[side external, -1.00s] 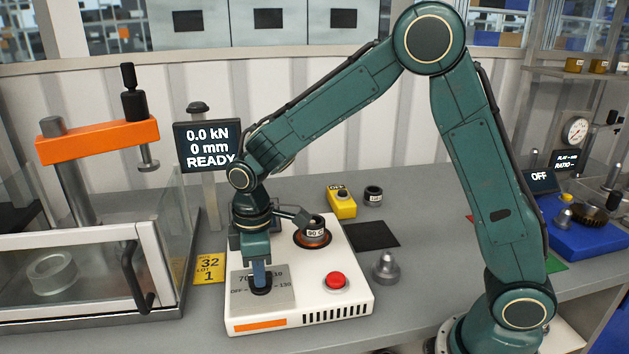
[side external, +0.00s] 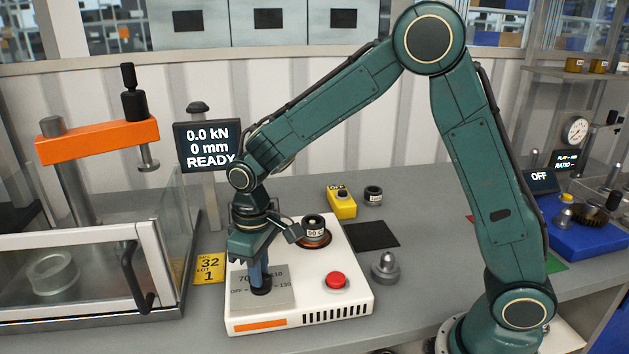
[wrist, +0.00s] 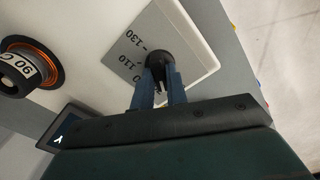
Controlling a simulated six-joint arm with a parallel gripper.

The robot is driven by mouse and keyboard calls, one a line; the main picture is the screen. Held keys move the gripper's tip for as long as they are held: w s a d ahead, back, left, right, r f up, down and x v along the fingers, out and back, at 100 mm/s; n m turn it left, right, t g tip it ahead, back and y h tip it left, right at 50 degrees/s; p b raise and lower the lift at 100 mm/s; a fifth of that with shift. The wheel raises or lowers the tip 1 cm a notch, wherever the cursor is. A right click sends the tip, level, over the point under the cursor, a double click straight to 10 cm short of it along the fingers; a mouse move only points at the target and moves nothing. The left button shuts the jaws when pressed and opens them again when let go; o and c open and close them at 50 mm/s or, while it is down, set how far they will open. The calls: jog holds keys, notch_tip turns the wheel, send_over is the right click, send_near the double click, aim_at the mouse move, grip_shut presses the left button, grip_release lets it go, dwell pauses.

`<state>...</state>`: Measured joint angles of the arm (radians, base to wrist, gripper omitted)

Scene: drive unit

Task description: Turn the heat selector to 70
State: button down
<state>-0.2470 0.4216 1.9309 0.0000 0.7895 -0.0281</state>
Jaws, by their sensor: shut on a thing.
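The heat selector is a small black knob (side external: 261,285) on a grey dial plate (side external: 279,298) at the front left of a white heater unit (side external: 300,319). The plate's marks read OFF, 70, 110 and 130 in part; my gripper hides some. My gripper (side external: 261,276) points down with its blue fingers shut on the knob. In the wrist view, the knob (wrist: 159,60) sits between the fingertips, near the marks 110 and 130.
A ring marked 90 C (side external: 314,227) sits on the unit's round heating spot, close behind my gripper. A red button (side external: 335,280) is right of the dial. A glass-sided press (side external: 150,245) stands at left. A grey cone-shaped part (side external: 386,268) stands at right.

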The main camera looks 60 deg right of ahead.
jog(key=shift+m, duration=1.5)
jog(key=shift+r, duration=0.1)
jog(key=c, duration=1.4)
grip_release()
notch_tip(320, 180, up, 14)
